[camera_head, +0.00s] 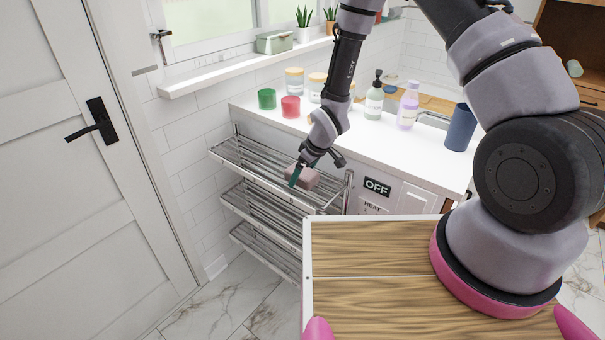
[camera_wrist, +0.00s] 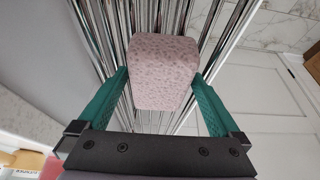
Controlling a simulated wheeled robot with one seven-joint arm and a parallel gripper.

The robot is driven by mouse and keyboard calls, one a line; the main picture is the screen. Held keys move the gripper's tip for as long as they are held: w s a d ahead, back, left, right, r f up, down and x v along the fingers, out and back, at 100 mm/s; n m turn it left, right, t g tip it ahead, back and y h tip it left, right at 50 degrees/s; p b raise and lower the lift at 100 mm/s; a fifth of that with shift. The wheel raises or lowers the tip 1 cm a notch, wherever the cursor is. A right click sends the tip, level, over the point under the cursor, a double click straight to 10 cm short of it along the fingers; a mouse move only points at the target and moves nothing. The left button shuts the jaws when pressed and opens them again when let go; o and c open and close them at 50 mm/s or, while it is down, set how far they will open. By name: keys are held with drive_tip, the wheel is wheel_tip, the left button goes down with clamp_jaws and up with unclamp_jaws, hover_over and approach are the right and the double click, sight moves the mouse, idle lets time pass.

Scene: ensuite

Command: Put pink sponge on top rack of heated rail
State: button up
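The pink sponge (camera_head: 306,179) is a speckled, rounded block at the top rack (camera_head: 250,160) of the chrome heated rail. In the wrist view the sponge (camera_wrist: 163,75) sits between the teal fingers of my gripper (camera_wrist: 161,80), with the fingertips against its two sides. My gripper (camera_head: 295,175) points down at the rack in the head view, and one finger shows in front of the sponge. Rack bars (camera_wrist: 112,30) pass behind the sponge. I cannot tell whether its underside rests on the bars or hangs just above them.
Two lower racks (camera_head: 258,213) hang under the top one. The white counter (camera_head: 400,140) behind holds a green jar (camera_head: 267,99), a red jar (camera_head: 290,107), bottles and a navy cup (camera_head: 460,127). A door (camera_head: 80,170) stands left. The rack's left part is clear.

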drive_tip(key=shift+d+r, duration=0.15)
drive_tip(key=shift+r, duration=0.35)
drive_tip(key=s+d+r+m+t+h, duration=0.1)
drive_tip(key=d+r+m, duration=0.1)
drive_tip(key=d+r, duration=0.65)
drive_tip(key=s+d+r+m+t, duration=0.1)
drive_tip(key=d+r+m, duration=0.15)
drive_tip(key=r, duration=1.05)
drive_tip(key=s+d+r+m+h, duration=0.1)
drive_tip(key=d+r+m, duration=0.1)
drive_tip(key=d+r, duration=0.65)
drive_tip(key=s+d+r+m+t, duration=0.1)
drive_tip(key=s+r+m, duration=0.3)
drive_tip(key=s+r, duration=0.4)
drive_tip(key=s+d+r+m+t, duration=0.1)
drive_tip(key=s+d+r+m, duration=0.3)
drive_tip(key=s+r, duration=0.4)
wheel_tip(320, 180, up, 3)
drive_tip(key=shift+s+f, duration=0.2)
drive_tip(key=shift+s, duration=0.1)
drive_tip(key=shift+d, duration=0.15)
